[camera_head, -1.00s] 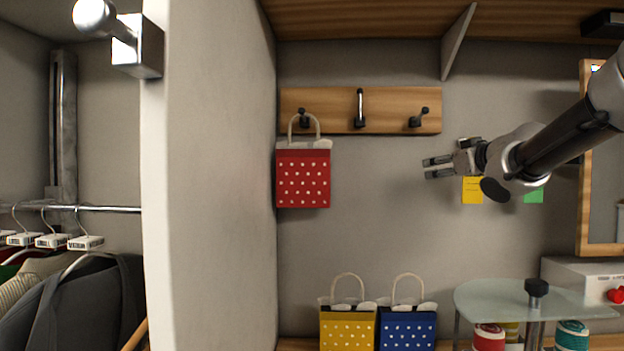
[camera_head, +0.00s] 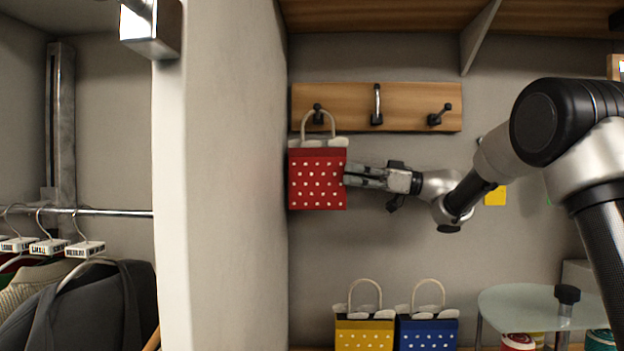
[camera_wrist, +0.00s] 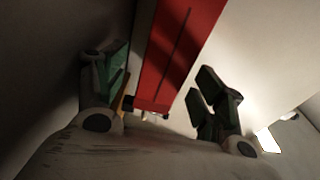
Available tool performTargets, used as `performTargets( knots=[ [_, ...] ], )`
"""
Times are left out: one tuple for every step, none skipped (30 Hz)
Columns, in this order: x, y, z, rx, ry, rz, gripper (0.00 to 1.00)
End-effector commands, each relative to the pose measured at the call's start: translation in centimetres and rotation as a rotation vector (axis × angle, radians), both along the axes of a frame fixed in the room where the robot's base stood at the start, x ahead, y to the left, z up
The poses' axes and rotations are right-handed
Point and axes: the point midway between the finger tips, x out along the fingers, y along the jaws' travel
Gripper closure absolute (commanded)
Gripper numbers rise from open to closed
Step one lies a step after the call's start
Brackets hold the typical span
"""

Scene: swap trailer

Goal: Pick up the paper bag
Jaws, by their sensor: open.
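A red paper bag (camera_head: 318,180) with white dots hangs by its cream handle from the left hook of a wooden rack, close to the white partition. My gripper (camera_head: 352,175) is at the bag's right edge, pointing left. In the wrist view the bag's red narrow side (camera_wrist: 180,50) lies between the two open fingers of my gripper (camera_wrist: 165,90), with the fingers apart from each other. Whether a finger touches the bag I cannot tell. A yellow dotted bag (camera_head: 364,334) and a blue dotted bag (camera_head: 427,334) stand below on a shelf.
The wooden hook rack (camera_head: 345,108) is just above my gripper. The white partition wall (camera_head: 225,180) stands directly left of the red bag. A glass-topped stand (camera_head: 530,305) is at lower right. Clothes on hangers (camera_head: 85,300) are at far left.

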Motion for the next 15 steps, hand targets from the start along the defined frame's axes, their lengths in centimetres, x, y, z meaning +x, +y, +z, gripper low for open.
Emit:
performTargets(
  knots=[
    [-0.1,0.7,0.1,0.0,-0.001,0.005,0.3],
    [-0.1,1.0,0.2,0.0,-0.001,0.004,0.3],
    [-0.1,1.5,0.2,0.0,-0.001,0.003,0.3],
    [-0.1,1.8,0.3,0.0,-0.001,0.003,0.3],
    [-0.1,2.1,0.3,0.0,-0.001,0.002,0.3],
    [-0.1,2.4,0.4,0.001,-0.001,0.001,0.3],
    [-0.1,2.6,0.4,0.001,-0.001,0.001,0.3],
    [-0.2,2.9,0.4,0.001,-0.001,0.001,0.3],
    [-0.2,3.5,0.5,0.0,-0.001,0.001,0.3],
    [-0.3,3.9,0.5,0.0,-0.001,0.002,0.3],
    [-0.3,4.4,0.6,0.0,-0.001,0.002,0.3],
    [-0.4,5.1,0.7,0.0,-0.001,0.002,0.3],
    [-0.4,5.6,0.7,0.0,-0.001,0.002,0.3],
    [-0.3,6.0,0.8,0.001,-0.001,0.001,0.3],
    [-0.3,6.6,0.9,0.001,-0.002,0.001,0.3]
  ],
)
